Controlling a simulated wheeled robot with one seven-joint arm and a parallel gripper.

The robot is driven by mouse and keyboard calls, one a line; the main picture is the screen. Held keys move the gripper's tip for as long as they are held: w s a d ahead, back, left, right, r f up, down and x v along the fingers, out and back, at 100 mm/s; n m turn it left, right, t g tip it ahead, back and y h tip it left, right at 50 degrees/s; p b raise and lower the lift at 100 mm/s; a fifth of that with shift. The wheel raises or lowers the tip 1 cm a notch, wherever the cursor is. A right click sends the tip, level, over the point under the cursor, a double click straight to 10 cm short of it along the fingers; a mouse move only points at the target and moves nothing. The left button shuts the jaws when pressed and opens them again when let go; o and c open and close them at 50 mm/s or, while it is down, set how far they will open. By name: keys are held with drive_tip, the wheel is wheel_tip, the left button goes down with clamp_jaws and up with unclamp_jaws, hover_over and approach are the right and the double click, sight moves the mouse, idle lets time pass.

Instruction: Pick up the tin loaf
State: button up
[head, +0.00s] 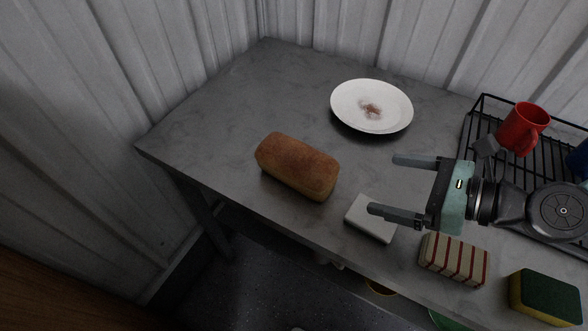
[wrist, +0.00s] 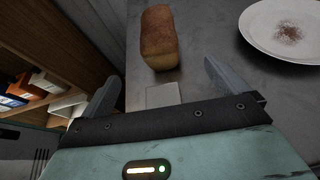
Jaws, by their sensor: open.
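The tin loaf (head: 297,165) is a brown, rounded block of bread lying on the grey table, left of my gripper in the head view. In the wrist view the loaf (wrist: 159,38) is ahead, between and beyond the fingertips. My gripper (head: 382,184) is open and empty, its two fingers pointing left toward the loaf. It is apart from the loaf, above the table over a small white block (head: 372,219). In the wrist view my gripper (wrist: 163,75) shows both fingers spread.
A white plate (head: 371,106) with a brown smear lies behind the loaf. A black wire rack (head: 479,125) with a red mug (head: 523,128) is at right. A striped block (head: 454,259) and a sponge (head: 545,296) lie near the front edge. The table's left end is clear.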

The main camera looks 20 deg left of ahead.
drive_tip(key=shift+a+f+b, duration=0.35)
drive_tip(key=shift+f+b, duration=0.15)
drive_tip(key=p, duration=0.1)
approach(317, 172)
drive_tip(key=a+f, duration=0.1)
drive_tip(key=w+a+f, duration=0.1)
drive_tip(key=a, duration=0.1)
drive_tip(key=w+a+f, duration=0.1)
drive_tip(key=shift+w+a+f, duration=0.15)
drive_tip(key=shift+a+f, duration=0.05)
drive_tip(key=shift+a, duration=0.1)
drive_tip(key=shift+f+p+x, duration=0.15)
drive_tip(key=shift+p+x, duration=0.4)
drive_tip(key=shift+x, duration=0.9)
drive_tip(key=shift+f+p+x, duration=0.15)
drive_tip(key=shift+p+x, duration=0.35)
drive_tip(key=shift+x, duration=0.95)
drive_tip(key=shift+d, duration=0.1)
drive_tip(key=c, duration=1.2)
